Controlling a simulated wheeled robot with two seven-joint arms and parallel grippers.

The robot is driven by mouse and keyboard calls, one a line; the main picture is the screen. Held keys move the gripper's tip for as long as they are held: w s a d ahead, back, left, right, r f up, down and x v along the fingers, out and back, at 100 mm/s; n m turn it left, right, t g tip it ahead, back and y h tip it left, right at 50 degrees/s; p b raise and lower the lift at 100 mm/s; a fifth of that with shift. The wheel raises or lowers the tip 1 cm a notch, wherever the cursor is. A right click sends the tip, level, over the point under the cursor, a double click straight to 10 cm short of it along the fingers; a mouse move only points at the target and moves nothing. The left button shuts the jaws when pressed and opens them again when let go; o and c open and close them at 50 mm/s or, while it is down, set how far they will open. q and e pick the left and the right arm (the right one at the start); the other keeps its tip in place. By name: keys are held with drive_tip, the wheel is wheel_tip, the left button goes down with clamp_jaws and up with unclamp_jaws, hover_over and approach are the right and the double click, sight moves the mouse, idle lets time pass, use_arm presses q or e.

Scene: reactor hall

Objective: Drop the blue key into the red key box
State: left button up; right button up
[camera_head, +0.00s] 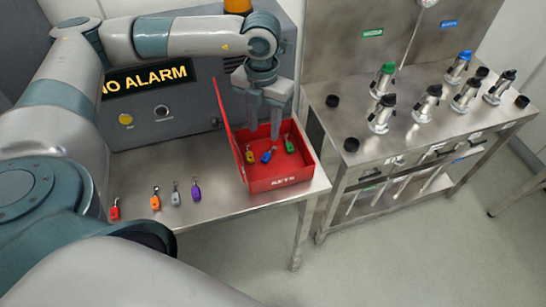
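The red key box (281,182), marked KEYS, stands open at the table's right end, with its thin lid raised on the left side. The blue key (267,157) lies inside it, between a yellow key (250,155) and a green key (289,146). My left gripper (265,132) points down over the box, its fingers apart and nothing seen between them. The fingertips are at or just above the box opening, behind the blue key in the picture; their exact height is hard to tell. My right gripper is not in view.
Red (115,211), orange (155,201), grey (175,197) and purple (196,192) keys lie along the table front. A grey alarm cabinet (190,110) stands behind. A steel bench (400,150) with several valves stands right, across a gap.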

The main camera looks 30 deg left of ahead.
use_arm(q)
wheel_tip(320, 180, up, 18)
drive_tip(key=b, duration=0.5)
drive_tip(key=shift+f, duration=0.25)
drive_tip(key=shift+f, duration=0.1)
idle(0.8)
